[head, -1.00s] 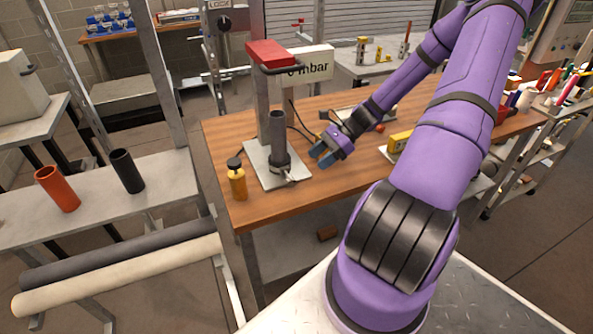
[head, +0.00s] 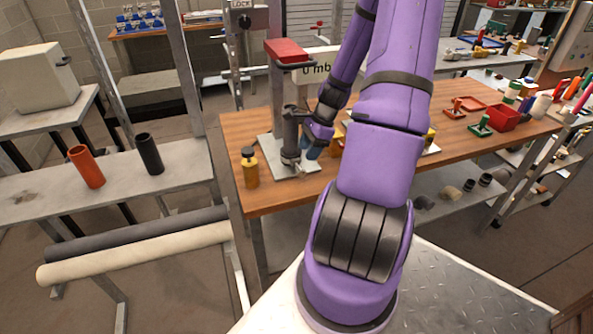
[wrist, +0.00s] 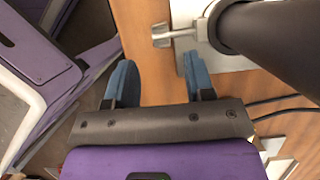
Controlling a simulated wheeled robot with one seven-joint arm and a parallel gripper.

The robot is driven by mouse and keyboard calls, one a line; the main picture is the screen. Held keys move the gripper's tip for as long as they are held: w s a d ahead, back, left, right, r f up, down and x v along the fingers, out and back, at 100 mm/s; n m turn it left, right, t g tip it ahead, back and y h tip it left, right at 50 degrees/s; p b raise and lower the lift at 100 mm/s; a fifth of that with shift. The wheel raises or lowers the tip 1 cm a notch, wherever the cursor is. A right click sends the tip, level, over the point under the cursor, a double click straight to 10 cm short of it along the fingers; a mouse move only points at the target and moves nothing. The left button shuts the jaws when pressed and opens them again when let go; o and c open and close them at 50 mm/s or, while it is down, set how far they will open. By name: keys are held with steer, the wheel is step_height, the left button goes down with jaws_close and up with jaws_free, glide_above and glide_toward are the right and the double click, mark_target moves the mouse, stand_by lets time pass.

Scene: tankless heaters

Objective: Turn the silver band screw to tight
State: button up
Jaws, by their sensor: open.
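The silver band screw (wrist: 172,35) shows in the wrist view, with a flat key-like head at its left end. Its other end meets the base of an upright dark pipe (wrist: 280,40), also seen in the head view (head: 291,130). The pipe stands on a pale metal plate (head: 268,146). My gripper (wrist: 160,75) is open and empty, its blue fingers spread. In the wrist view the screw head lies just beyond the fingertips, between their lines, apart from both. In the head view my gripper (head: 310,150) is just right of the pipe's lower part, where I cannot make out the screw.
A yellow bottle (head: 250,170) with a black cap stands left of the plate on the wooden bench (head: 285,196). Black cables (wrist: 285,105) lie right of my fingers. A red bin (head: 503,118) is farther right.

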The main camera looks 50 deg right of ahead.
mark_target(303, 168)
steer(key=x, duration=0.8)
steer(key=shift+c, duration=0.5)
jaws_close()
steer(key=shift+d, duration=0.1)
steer(key=shift+d+y, duration=0.1)
steer(key=shift+y, duration=0.3)
steer(key=shift+s+d+t+y, duration=0.1)
steer(key=shift+t+y, duration=0.8)
steer(key=shift+y, duration=0.1)
steer(key=shift+s+d+t+y, duration=0.1)
steer(key=shift+d+t+y, duration=0.1)
steer(key=shift+t+y, duration=1.15)
steer(key=shift+g+y, duration=0.25)
steer(key=shift+y, duration=0.2)
